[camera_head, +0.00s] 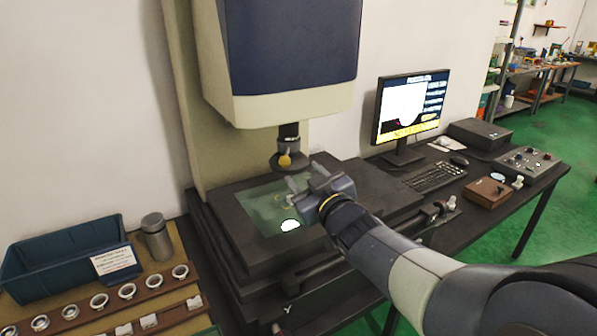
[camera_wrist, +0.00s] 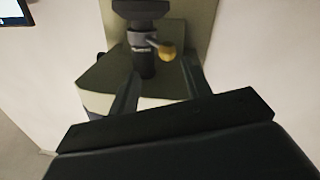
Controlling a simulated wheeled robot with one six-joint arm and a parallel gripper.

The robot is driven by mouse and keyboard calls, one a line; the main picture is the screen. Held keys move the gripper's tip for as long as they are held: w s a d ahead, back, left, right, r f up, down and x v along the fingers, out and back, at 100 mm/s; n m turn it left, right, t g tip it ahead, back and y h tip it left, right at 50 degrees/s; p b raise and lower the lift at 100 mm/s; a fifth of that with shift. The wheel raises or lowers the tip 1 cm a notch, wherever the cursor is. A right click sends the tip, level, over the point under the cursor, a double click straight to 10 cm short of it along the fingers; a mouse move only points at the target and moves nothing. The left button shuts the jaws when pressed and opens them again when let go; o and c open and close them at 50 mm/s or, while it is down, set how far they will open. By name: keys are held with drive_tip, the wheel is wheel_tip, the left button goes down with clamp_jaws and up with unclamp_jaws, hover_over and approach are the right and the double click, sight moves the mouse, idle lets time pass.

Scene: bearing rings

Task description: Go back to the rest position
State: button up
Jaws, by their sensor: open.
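My gripper (camera_head: 304,177) is over the glass stage (camera_head: 262,212) of a large measuring machine (camera_head: 290,50), to the right of and below its lens (camera_head: 289,160). The jaws are open, and I see nothing between them. In the wrist view the two fingers (camera_wrist: 158,92) reach toward the machine, with the dark lens barrel and its yellow knob (camera_wrist: 168,52) beyond them. A bright white round spot (camera_head: 290,225) shows on the stage glass; I cannot tell whether a ring lies there. My arm comes in from the lower right.
At the left are a blue bin (camera_head: 60,262), a metal cylinder (camera_head: 157,238) and a wooden rack (camera_head: 105,306) with several rings. At the right are a monitor (camera_head: 410,105), keyboard (camera_head: 434,176), brown box (camera_head: 487,192) and control box (camera_head: 528,161).

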drive_tip(key=shift+s+d, duration=0.15)
drive_tip(key=shift+s, duration=0.3)
drive_tip(key=p+x, duration=0.1)
drive_tip(key=x, duration=0.9)
drive_tip(key=shift+w, duration=0.45)
